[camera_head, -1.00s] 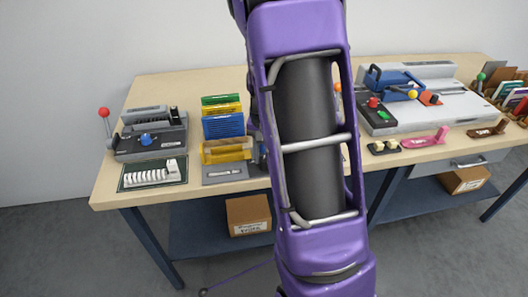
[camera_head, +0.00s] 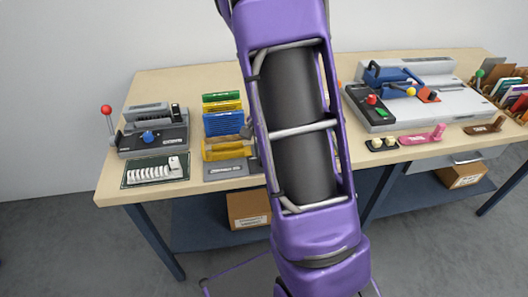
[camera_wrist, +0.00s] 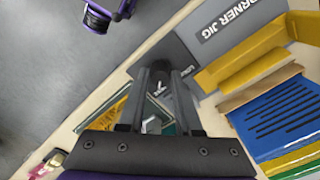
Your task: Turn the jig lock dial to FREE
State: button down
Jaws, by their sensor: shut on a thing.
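The jig lock dial (camera_wrist: 161,90) is a small dark knob with a pale mark, between my fingers in the wrist view. My gripper (camera_wrist: 165,76) is shut on it, and the fingers cover most of its sides. Part of a small pale label shows beside the fingers; the words and the dial's setting cannot be read. The corner jig, with its grey "CORNER JIG" plate (camera_wrist: 238,30), is next to the dial. The plate also shows in the head view (camera_head: 226,170), where my arm hides the dial and gripper.
Yellow, blue and green slotted racks (camera_head: 224,124) stand behind the plate. A grey machine with a blue knob (camera_head: 148,136) and a red-ball lever (camera_head: 106,110) is at the left. A large grey machine (camera_head: 440,102) is at the right. Open floor lies before the workbench (camera_head: 190,86).

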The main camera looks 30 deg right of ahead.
jog(key=c, duration=0.6)
grip_release()
notch_tip(320, 180, up, 18)
jog(key=p, duration=0.2)
jog(key=shift+f, duration=0.25)
